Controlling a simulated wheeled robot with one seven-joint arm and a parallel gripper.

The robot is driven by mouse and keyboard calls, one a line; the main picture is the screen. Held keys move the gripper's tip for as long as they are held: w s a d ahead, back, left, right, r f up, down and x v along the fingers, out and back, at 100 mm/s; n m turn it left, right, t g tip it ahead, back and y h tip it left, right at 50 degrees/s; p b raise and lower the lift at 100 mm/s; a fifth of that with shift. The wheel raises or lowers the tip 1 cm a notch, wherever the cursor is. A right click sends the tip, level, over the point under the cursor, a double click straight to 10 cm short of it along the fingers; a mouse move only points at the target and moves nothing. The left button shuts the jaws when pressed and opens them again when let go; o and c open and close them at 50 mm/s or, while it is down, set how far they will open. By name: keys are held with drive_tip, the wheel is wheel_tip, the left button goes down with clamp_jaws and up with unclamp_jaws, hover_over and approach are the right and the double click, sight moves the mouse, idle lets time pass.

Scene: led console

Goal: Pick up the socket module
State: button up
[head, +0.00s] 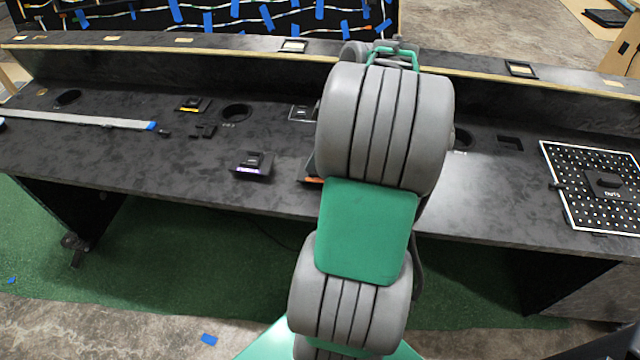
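Several small dark modules lie on the black console top (120,170), and I cannot tell which one is the socket module. One black module with a pale purple glowing front edge (253,164) sits near the front edge, left of my arm. A module with a yellow edge (193,104) lies farther back on the left. A light-rimmed square piece (301,113) lies just left of my arm. A module with an orange edge (313,172) is mostly hidden behind my arm. My gripper is hidden behind my own grey and green arm links.
A white-framed dotted panel (592,205) with a black block on it lies at right. A long light strip (85,118) with a blue end lies at left. Round holes (236,112) open in the top. A raised ledge (180,58) runs along the back.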

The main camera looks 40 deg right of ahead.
drive_tip(key=shift+o, duration=0.8)
drive_tip(key=d, duration=0.1)
drive_tip(key=s+d+f, duration=0.1)
drive_tip(key=shift+s+d+f+n, duration=0.2)
drive_tip(key=shift+d+n, duration=0.1)
drive_tip(key=shift+d+f, duration=0.15)
drive_tip(key=shift+f, duration=0.15)
drive_tip(key=b+x, duration=0.1)
drive_tip(key=x, duration=0.6)
drive_tip(key=shift+c, duration=0.5)
drive_tip(key=shift+r, duration=0.1)
drive_tip(key=c, duration=1.5)
